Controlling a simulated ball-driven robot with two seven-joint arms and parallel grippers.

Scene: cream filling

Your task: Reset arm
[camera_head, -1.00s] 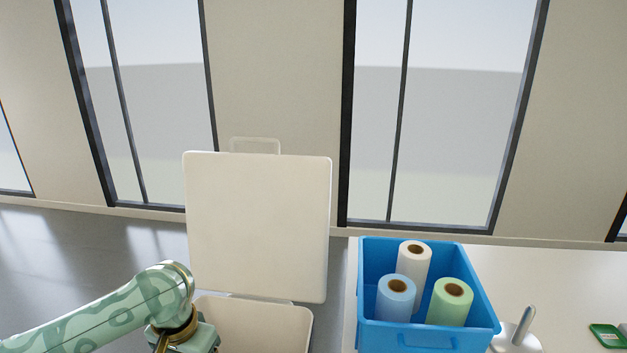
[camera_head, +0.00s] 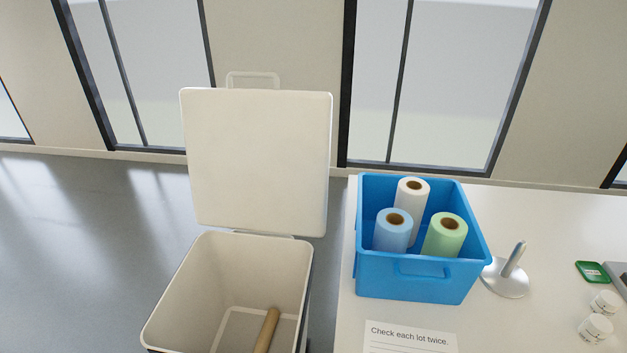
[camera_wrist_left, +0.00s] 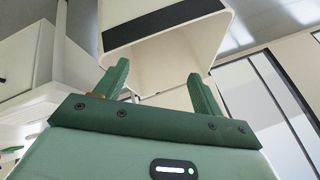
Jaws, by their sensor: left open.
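My left gripper (camera_wrist_left: 158,88) shows in the left wrist view with its two green fingers apart and nothing between them. Beyond its fingers is the white bin (camera_wrist_left: 175,62), which has a dark band. No arm or gripper of mine shows in the head view now. There the bin (camera_head: 205,270) stands on the floor with its lid (camera_head: 257,160) raised upright. A brown cardboard tube (camera_head: 267,330) leans inside the bin. My right gripper is in neither view.
A white table (camera_head: 540,240) stands right of the bin. It holds a blue crate (camera_head: 415,280) with three rolls, a stand (camera_head: 508,280), a note (camera_head: 410,335), a green item (camera_head: 592,272) and small white jars (camera_head: 595,328). The floor left of the bin is clear.

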